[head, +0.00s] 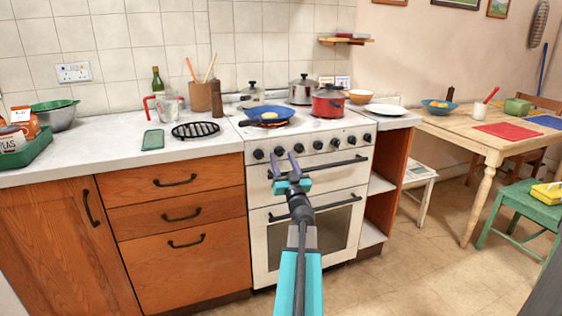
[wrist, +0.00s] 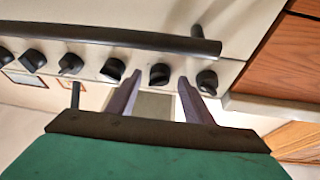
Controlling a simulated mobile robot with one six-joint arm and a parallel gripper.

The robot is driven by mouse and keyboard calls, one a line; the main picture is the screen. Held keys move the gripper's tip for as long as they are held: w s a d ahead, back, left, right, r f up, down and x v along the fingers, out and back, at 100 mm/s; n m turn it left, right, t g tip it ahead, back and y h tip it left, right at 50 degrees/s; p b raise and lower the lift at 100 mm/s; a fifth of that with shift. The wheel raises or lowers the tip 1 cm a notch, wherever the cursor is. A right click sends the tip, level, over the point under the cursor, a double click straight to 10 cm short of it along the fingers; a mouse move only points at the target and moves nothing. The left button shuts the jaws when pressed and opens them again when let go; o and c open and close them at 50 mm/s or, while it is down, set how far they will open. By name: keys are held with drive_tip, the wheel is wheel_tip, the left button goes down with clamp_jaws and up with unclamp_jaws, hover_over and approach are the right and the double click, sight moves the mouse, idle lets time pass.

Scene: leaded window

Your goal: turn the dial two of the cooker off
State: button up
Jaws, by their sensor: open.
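The white cooker (head: 262,218) has a row of black dials along its front panel. My gripper (head: 282,156) is open in front of the panel's left part. In the wrist view, which is turned upside down, my gripper (wrist: 159,77) has one finger on each side of the dial second from the cooker's left end (wrist: 159,75). The fingers stand apart from it with gaps on both sides; contact is not visible. The end dial (wrist: 207,80) lies outside one finger, and the third dial (wrist: 113,69) outside the other. Dial markings are too small to read.
A blue pan (head: 257,112) sits over an orange glow at the front left burner. A red pot (head: 328,101) and steel pots stand on the hob. The oven handle bar (head: 340,165) runs just below the dials. Wooden drawers (head: 178,213) flank the cooker's left side.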

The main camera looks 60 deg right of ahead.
drive_tip(key=shift+w+d+r, duration=0.1)
drive_tip(key=shift+w+d, duration=0.05)
drive_tip(key=shift+w, duration=0.1)
drive_tip(key=c, duration=0.9)
drive_tip(key=shift+c, duration=0.9)
drive_tip(key=shift+r, duration=0.1)
